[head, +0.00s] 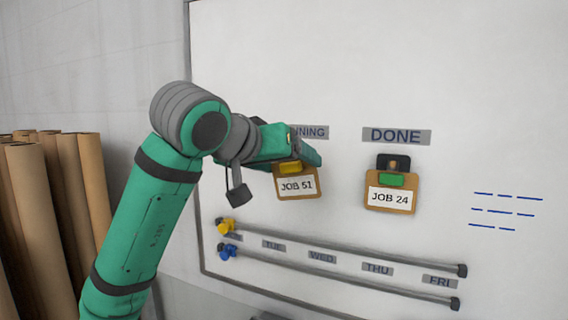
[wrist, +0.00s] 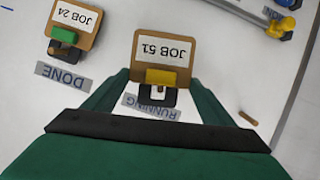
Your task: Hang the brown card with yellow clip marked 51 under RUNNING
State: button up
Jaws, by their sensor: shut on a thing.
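The brown card marked JOB 51 (head: 297,187) has a yellow clip (head: 290,167) at its top. My gripper (head: 306,153) is shut on this card, at the clip end, close to the whiteboard just under the RUNNING label (head: 312,132), which my arm partly covers. In the wrist view the card (wrist: 163,48) and its yellow clip (wrist: 160,76) lie between my fingertips (wrist: 160,78), with a black holder behind the clip. The RUNNING label (wrist: 150,108) shows beyond it. I cannot tell whether the card is on a hook.
A brown card marked JOB 24 (head: 390,198) with a green clip hangs under the DONE label (head: 396,136) to the right. Below are two day rails (head: 350,256) with yellow and blue knobs at the left. Brown rolls (head: 50,200) stand at the far left.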

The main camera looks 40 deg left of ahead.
jog(key=x, duration=0.4)
jog(key=shift+w+a+r, duration=0.1)
jog(key=shift+w+r, duration=0.05)
jog(key=shift+r, duration=0.25)
jog(key=shift+a+f, duration=0.1)
jog(key=shift+a, duration=0.15)
jog(key=shift+w+d+f, duration=0.1)
jog(key=shift+w+d, duration=0.05)
jog(key=shift+d, duration=0.05)
jog(key=shift+a, duration=0.1)
jog(key=o, duration=1.1)
jog(key=v, duration=1.1)
